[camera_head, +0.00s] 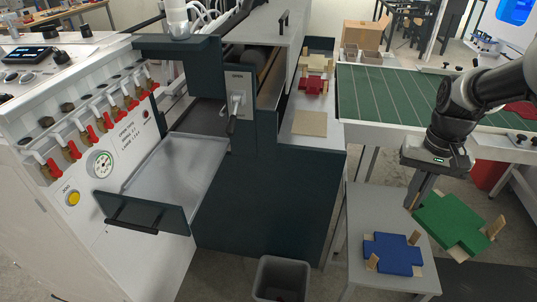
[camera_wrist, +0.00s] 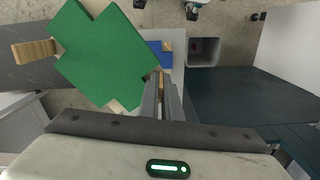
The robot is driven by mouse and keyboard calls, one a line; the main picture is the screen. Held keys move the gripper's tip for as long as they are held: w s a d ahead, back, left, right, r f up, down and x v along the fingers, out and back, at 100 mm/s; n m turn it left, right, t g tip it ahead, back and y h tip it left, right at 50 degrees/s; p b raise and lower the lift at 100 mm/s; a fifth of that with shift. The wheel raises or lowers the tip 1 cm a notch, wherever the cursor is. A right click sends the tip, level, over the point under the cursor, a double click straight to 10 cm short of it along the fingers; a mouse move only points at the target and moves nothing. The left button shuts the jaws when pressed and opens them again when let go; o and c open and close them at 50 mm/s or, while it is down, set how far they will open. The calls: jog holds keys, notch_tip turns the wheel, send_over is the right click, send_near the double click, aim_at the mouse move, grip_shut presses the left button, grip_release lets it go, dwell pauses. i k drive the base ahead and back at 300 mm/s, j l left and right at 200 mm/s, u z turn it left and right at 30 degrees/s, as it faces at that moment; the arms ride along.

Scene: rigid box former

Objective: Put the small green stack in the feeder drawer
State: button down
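The small green stack (camera_head: 452,221) is a cross-shaped pile with wooden pieces at its sides. It hangs tilted in the air at the right of the head view, beyond the grey side table's right edge. It also fills the upper left of the wrist view (camera_wrist: 105,55). My gripper (camera_head: 413,203) is shut on one edge of it, at a wooden piece; the fingers (camera_wrist: 163,95) look close together in the wrist view. The feeder drawer (camera_head: 185,160) is pulled open at the left of the machine. Its metal floor looks empty behind the dark front panel with a handle.
A blue stack (camera_head: 391,254) with wooden pieces lies on the grey side table (camera_head: 365,210) below my gripper. A grey bin (camera_head: 281,280) stands on the floor between table and machine. The dark machine body (camera_head: 265,190) stands between the stack and the drawer. A green-topped conveyor (camera_head: 400,95) is behind.

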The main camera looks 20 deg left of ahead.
aim_at(180, 163)
jog(key=k+j, duration=0.15)
jog(key=j, duration=0.2)
jog(key=k+j+u, duration=0.1)
jog(key=j, duration=0.25)
jog(key=k+j, duration=0.2)
jog(key=j, duration=0.2)
jog(key=k+j+u, duration=0.15)
jog(key=j, duration=0.2)
jog(key=i, duration=0.5)
